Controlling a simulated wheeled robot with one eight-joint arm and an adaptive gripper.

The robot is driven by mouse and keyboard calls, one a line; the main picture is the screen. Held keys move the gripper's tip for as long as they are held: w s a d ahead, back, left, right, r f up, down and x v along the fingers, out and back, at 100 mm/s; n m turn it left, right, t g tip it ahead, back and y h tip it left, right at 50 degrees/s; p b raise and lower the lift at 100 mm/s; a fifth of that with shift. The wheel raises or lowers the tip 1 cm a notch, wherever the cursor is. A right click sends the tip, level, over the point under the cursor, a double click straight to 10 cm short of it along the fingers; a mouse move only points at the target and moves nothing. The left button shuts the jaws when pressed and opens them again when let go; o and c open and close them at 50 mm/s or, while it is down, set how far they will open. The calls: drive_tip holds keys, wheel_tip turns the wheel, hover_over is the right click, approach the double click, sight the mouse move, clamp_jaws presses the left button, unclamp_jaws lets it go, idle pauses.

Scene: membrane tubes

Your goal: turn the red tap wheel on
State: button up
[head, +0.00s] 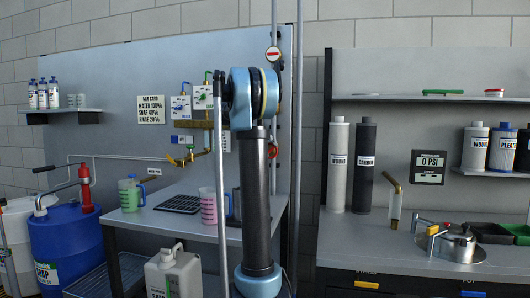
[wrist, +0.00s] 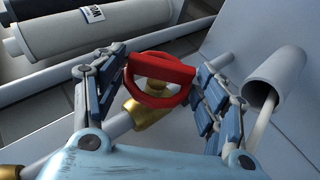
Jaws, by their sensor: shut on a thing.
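The red tap wheel (wrist: 160,78) sits on a brass valve body (wrist: 146,115) in the wrist view, near the middle. My gripper (wrist: 161,72) has one blue-padded finger on each side of the wheel and is shut on its rim. The wheel appears slightly tilted in this view. In the head view a small red part (head: 272,152) shows just beside my arm, seemingly the same wheel. My arm hides the gripper there.
In the wrist view a light pipe runs from the valve, an open-ended grey tube (wrist: 276,78) stands at the right, and a white canister (wrist: 75,35) lies upper left. In the head view are a bench (head: 165,212), a pink jug (head: 209,206) and a counter (head: 350,240).

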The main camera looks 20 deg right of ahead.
drive_tip(key=o, duration=0.9)
drive_tip(key=shift+w+a+f, duration=0.1)
drive_tip(key=shift+w+a, duration=0.05)
drive_tip(key=shift+a, duration=0.05)
drive_tip(key=v, duration=1.2)
